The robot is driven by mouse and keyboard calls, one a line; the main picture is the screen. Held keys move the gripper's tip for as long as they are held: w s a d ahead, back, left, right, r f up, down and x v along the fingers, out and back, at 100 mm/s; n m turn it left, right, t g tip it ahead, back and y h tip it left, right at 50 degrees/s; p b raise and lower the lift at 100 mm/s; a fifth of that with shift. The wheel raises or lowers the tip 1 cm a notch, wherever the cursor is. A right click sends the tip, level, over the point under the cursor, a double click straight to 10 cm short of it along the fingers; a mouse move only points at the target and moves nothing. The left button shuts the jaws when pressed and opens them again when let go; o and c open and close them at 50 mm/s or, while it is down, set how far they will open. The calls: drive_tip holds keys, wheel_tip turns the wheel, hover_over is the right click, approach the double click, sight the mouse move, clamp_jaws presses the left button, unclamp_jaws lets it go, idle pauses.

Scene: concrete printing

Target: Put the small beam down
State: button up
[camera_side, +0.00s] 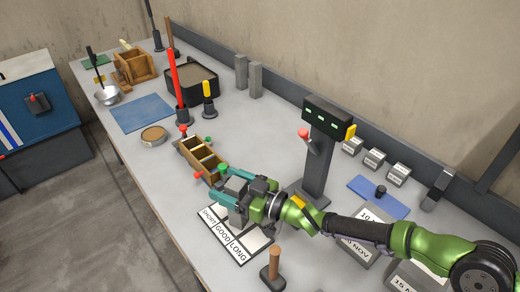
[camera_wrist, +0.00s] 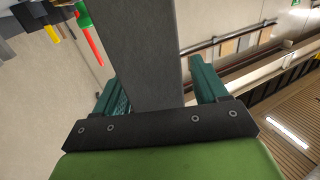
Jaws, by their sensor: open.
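The small beam is a grey concrete bar (camera_wrist: 143,50). In the wrist view it stands between the two teal fingers of my gripper (camera_wrist: 160,95), with a narrow gap to the right finger. Contact with the left finger is unclear. In the side view my gripper (camera_side: 236,190) is open, low over the bench around the beam (camera_side: 236,215), which is mostly hidden by the fingers. The beam appears upright at a white card (camera_side: 238,248) marked SHORT, GOOD and LONG. Its exact field and its contact with the card are hidden.
A wooden mould (camera_side: 200,158) with coloured knobs lies just left of my gripper. A dark post with a display (camera_side: 322,150) stands behind it. A wooden-handled tool (camera_side: 273,268) is in front. Two grey beams (camera_side: 248,77) stand at the back.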

drive_tip(key=shift+d+r, duration=0.1)
drive_tip(key=shift+r, duration=0.05)
drive_tip(key=shift+s+d, duration=0.1)
drive_tip(key=shift+d, duration=0.4)
drive_tip(key=v, duration=1)
drive_tip(key=shift+s+d, duration=0.25)
drive_tip(key=shift+d, duration=0.05)
